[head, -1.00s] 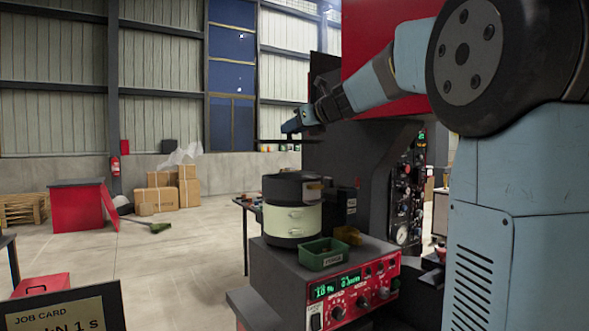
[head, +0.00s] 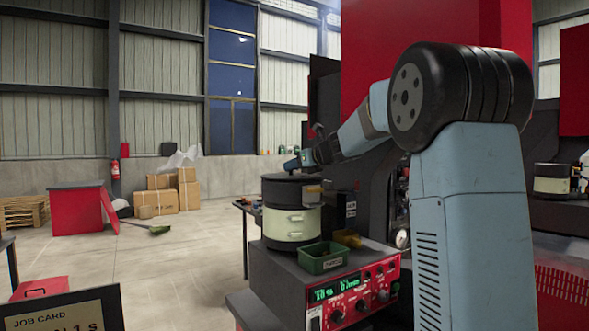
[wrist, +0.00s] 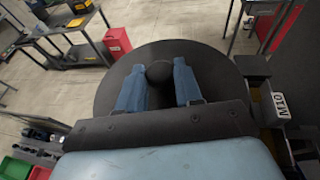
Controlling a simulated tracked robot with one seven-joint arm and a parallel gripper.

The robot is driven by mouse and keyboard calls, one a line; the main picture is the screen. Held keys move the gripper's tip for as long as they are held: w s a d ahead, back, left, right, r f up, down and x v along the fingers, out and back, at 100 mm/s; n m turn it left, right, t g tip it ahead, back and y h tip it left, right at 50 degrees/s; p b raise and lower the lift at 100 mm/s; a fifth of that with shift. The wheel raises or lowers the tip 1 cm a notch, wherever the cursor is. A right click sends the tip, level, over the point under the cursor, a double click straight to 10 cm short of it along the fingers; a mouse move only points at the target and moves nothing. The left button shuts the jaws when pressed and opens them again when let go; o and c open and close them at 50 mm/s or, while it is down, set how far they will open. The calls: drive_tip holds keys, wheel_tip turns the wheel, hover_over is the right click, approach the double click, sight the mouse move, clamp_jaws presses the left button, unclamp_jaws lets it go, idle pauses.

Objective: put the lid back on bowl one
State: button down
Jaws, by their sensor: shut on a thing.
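The lid is a dark round disc (wrist: 220,80) with a ball knob (wrist: 159,71) at its middle, filling the centre of the wrist view. My gripper (wrist: 157,75) has its blue fingers shut on the knob, one on each side. In the head view, my gripper (head: 292,165) is just above the bowl (head: 290,222), which has a cream band and dark top and base. The lid (head: 284,177) lies level at the bowl's top. I cannot tell whether it touches the rim all round. The lid hides the bowl's inside.
A green tray (head: 322,257) and a yellow tray (head: 347,239) stand beside the bowl, behind the red control panel (head: 352,294). A dark bracket labelled M10 (wrist: 280,105) is close to the lid's right edge. Another cream-banded bowl (head: 552,184) stands far right.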

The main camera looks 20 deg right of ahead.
drive_tip(key=shift+f, duration=0.3)
drive_tip(key=c, duration=0.7)
unclamp_jaws()
drive_tip(key=shift+f, duration=0.1)
drive_tip(key=shift+c, duration=0.2)
drive_tip(key=v, duration=1.2)
drive_tip(key=s+a+f+n+g+h, duration=0.1)
drive_tip(key=s+a+f+n+g, duration=0.15)
drive_tip(key=s+n, duration=0.3)
drive_tip(key=s+a+f+n+g, duration=0.1)
drive_tip(key=s+a+f+n, duration=0.25)
drive_tip(key=s, duration=0.35)
drive_tip(key=s+a+f+n+g+h, duration=0.1)
drive_tip(key=s+a+f+n+g, duration=0.2)
drive_tip(key=s+n, duration=0.35)
drive_tip(key=s+d+f+n+h, duration=0.1)
drive_tip(key=s+f+n+h, duration=0.1)
drive_tip(key=s+f+n, duration=0.5)
drive_tip(key=s+d+f+n+h, duration=0.1)
drive_tip(key=s+f+n+h, duration=0.2)
drive_tip(key=s+f+n, duration=0.3)
drive_tip(key=s+n, duration=0.1)
drive_tip(key=s, duration=0.4)
drive_tip(key=shift+s+d+f+n+g, duration=0.25)
drive_tip(key=shift+d+f+n+g, duration=0.1)
drive_tip(key=shift+f, duration=0.05)
